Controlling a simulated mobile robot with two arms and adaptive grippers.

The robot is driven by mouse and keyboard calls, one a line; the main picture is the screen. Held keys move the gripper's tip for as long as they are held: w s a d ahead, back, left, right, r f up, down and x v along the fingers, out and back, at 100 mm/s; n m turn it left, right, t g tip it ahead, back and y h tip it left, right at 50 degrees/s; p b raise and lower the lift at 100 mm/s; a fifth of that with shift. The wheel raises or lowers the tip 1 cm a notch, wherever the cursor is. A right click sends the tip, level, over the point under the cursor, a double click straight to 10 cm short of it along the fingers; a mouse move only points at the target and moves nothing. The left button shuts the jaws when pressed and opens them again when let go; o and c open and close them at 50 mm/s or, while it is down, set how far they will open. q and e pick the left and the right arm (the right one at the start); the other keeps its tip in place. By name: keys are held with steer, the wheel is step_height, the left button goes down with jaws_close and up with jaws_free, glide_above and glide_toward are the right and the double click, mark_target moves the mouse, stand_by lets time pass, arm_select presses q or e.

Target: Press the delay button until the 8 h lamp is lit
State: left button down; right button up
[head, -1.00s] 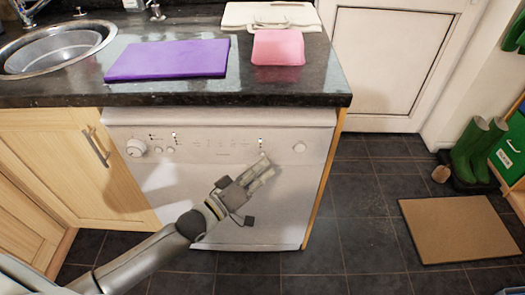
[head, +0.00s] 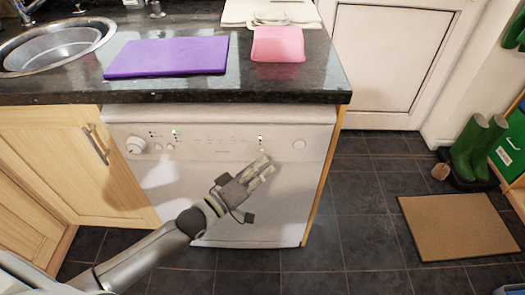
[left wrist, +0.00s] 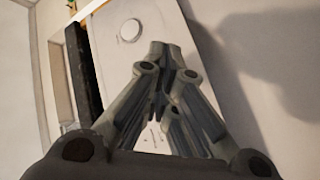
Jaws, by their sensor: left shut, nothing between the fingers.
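The white dishwasher (head: 220,215) stands under the counter, its control panel (head: 215,143) along the top of its front. A knob (head: 136,145) and small round buttons (head: 164,149) are at the panel's left, and a larger round button (head: 300,145) is at its right. Small bright marks show near the panel's middle right (head: 260,139); the labels are too small to read, so I cannot tell which is the 8 h lamp or the delay button. My left gripper (head: 266,162) is shut and empty in front of the panel's lower right; contact is unclear. Its closed fingers (left wrist: 172,60) show beside a round button (left wrist: 129,30) in the left wrist view.
The dark counter (head: 310,75) overhangs the panel and bears a purple board (head: 168,57) and a pink item (head: 278,44). A sink (head: 55,48) is at left. Wooden cupboards (head: 60,150) adjoin the dishwasher.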

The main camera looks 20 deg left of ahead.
stand_by(0.3)
arm_select(q)
steer(key=shift+w+a, duration=0.1)
steer(key=shift+w, duration=0.3)
steer(key=shift+w, duration=0.15)
stand_by(0.4)
steer(key=shift+w+a, duration=0.1)
steer(key=shift+w, duration=0.05)
arm_select(e)
steer(key=shift+w+r, duration=0.1)
steer(key=shift+w, duration=0.05)
steer(key=shift+r, duration=0.1)
arm_select(q)
steer(key=shift+s, duration=0.2)
steer(key=shift+s+d+p, duration=0.2)
steer(key=shift+s+p, duration=0.3)
steer(key=shift+s, duration=0.05)
arm_select(e)
steer(key=s+f, duration=0.2)
steer(key=shift+s+f, duration=0.2)
steer(key=shift+f, duration=0.15)
